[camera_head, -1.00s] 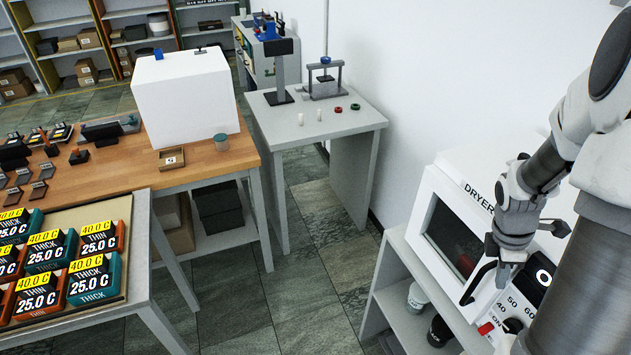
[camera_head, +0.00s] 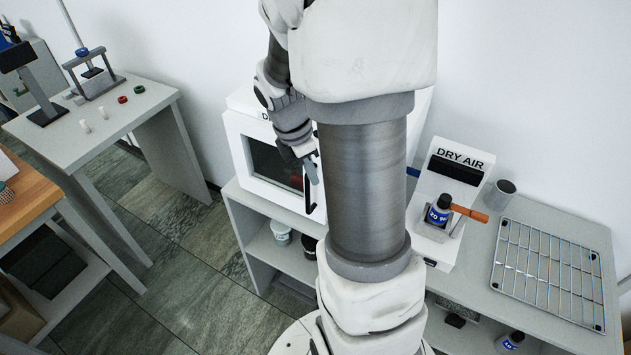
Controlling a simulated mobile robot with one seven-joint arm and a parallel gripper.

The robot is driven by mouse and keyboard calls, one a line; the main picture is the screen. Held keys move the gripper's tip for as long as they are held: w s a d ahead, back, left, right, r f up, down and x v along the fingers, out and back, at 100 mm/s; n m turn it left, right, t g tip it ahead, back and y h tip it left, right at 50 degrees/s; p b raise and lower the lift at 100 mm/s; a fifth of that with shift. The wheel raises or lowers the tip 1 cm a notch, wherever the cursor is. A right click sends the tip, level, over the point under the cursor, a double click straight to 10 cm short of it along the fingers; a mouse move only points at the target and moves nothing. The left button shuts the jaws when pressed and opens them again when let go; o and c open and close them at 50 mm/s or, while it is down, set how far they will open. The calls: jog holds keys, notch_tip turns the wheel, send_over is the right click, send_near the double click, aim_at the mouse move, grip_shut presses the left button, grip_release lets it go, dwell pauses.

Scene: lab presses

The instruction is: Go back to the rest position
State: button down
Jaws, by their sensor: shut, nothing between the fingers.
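My gripper (camera_head: 311,172) is in front of the white dryer (camera_head: 262,128), near its dark window and black door handle (camera_head: 309,196). The fingers look shut and hold nothing. My arm comes down from the upper middle of the picture, and my thick grey and white column hides the dryer's right side. The dryer door looks closed. I cannot tell whether the fingers touch the handle or are a little apart from it.
The dryer stands on a grey bench (camera_head: 594,230). To its right are a DRY AIR unit (camera_head: 455,170) with a blue-labelled bottle (camera_head: 438,210), a grey cup (camera_head: 500,194) and a wire rack (camera_head: 548,270). A grey table (camera_head: 135,107) with a small press (camera_head: 95,75) stands at left. Floor between is clear.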

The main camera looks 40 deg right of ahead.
jog(key=s+a+r+m+t+y+b, duration=0.1)
jog(key=s+a+r+m+t+b, duration=0.1)
jog(key=s+a+r+m, duration=0.3)
jog(key=s+a+r+m+t+y+b, duration=0.1)
jog(key=s+a+r+m+t+b, duration=0.1)
jog(key=s+a+r+m+t, duration=0.2)
jog(key=shift+s+a+r+m+y, duration=0.4)
jog(key=shift+s+a+r+m, duration=1.15)
jog(key=shift+a+m, duration=2.2)
jog(key=shift+w+a+r+n, duration=0.3)
jog(key=shift+w+r+n, duration=0.05)
jog(key=shift+w+r, duration=0.05)
